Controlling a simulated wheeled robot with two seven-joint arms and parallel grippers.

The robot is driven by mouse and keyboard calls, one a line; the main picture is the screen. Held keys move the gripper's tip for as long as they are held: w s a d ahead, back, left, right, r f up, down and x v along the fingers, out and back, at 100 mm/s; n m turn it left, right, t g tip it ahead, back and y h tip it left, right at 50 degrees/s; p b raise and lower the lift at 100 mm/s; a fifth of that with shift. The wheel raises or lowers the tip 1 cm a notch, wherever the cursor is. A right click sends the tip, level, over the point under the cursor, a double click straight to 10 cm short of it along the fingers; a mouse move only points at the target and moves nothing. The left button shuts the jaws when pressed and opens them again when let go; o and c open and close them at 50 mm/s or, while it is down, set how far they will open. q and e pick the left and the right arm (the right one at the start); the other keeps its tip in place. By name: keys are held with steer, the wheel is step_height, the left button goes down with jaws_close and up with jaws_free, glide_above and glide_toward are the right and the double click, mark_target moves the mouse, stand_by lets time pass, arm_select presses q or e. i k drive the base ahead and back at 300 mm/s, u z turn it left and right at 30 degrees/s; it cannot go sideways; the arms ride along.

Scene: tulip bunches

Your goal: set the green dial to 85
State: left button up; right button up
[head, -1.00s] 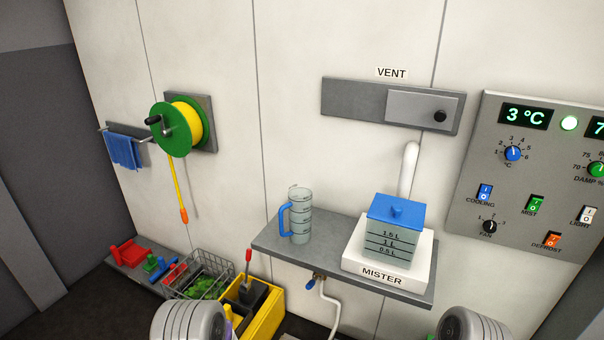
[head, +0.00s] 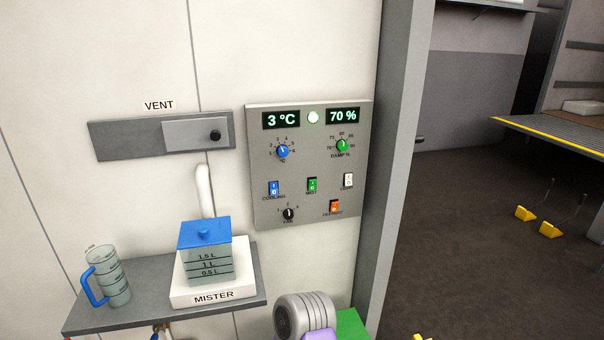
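The green dial (head: 342,146) is on the grey control panel (head: 259,213), at its upper right above the label DAMP %. A scale with marks from 70 up to 90 runs around it. The dial's pointer is too small to read surely. The display above it (head: 343,116) shows 70 %.
A blue dial (head: 282,151) sits left of the green one, with several switches and a black fan knob (head: 288,213) below. A shelf (head: 130,315) bears a jug (head: 114,282) and the mister (head: 211,299). A grey post (head: 399,160) stands right of the panel, with open floor beyond.

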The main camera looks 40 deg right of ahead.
mark_target(342, 145)
steer(key=u, duration=0.45)
steer(key=k, duration=0.2)
steer(key=z, duration=0.95)
steer(key=i, duration=0.2)
steer(key=z, duration=1)
steer(key=k, duration=0.4)
steer(key=u, duration=0.75)
steer(key=i, duration=1.2)
steer(key=z, duration=0.35)
